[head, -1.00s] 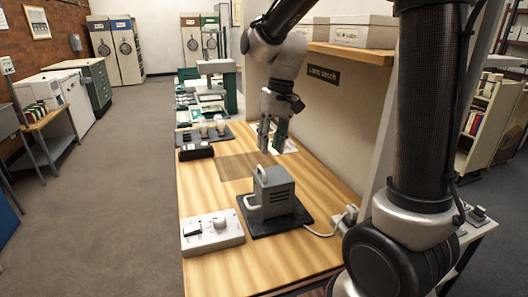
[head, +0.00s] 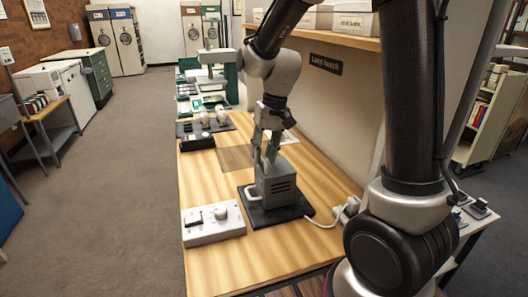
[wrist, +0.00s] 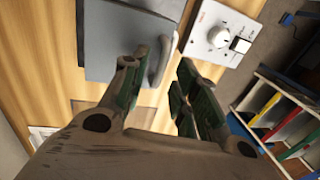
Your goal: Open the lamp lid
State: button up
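The lamp is a grey box-shaped housing (head: 280,187) with side vents, standing on a black base (head: 277,214) on the wooden bench. In the wrist view its grey top (wrist: 122,42) fills the upper middle, with a curved handle (wrist: 160,62) along its edge. The lid looks closed. My gripper (head: 266,152) points down at the top of the lamp. In the wrist view its green-padded fingers (wrist: 158,92) are apart, with the handle's end in the gap between them. I cannot tell whether they touch it.
A white control box (head: 213,223) with a knob and switch sits left of the lamp, and it also shows in the wrist view (wrist: 222,32). Behind are a bulb tray (head: 205,125) and a black case (head: 197,142). A shelf with boxes overhangs the bench (head: 265,262) at right.

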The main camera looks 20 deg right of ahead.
aim_at(276, 165)
grip_shut()
jog(key=d, duration=0.1)
jog(key=d+r, duration=0.1)
jog(key=d, duration=0.1)
jog(key=shift+s+d+r, duration=0.1)
jog(key=shift+d+r, duration=0.3)
jog(key=shift+c, duration=1.9)
grip_release()
jog(key=shift+s+f, duration=0.1)
jog(key=o, duration=0.5)
jog(key=shift+d+f, duration=0.1)
jog(key=shift+d, duration=0.05)
jog(key=shift+w+r, duration=0.2)
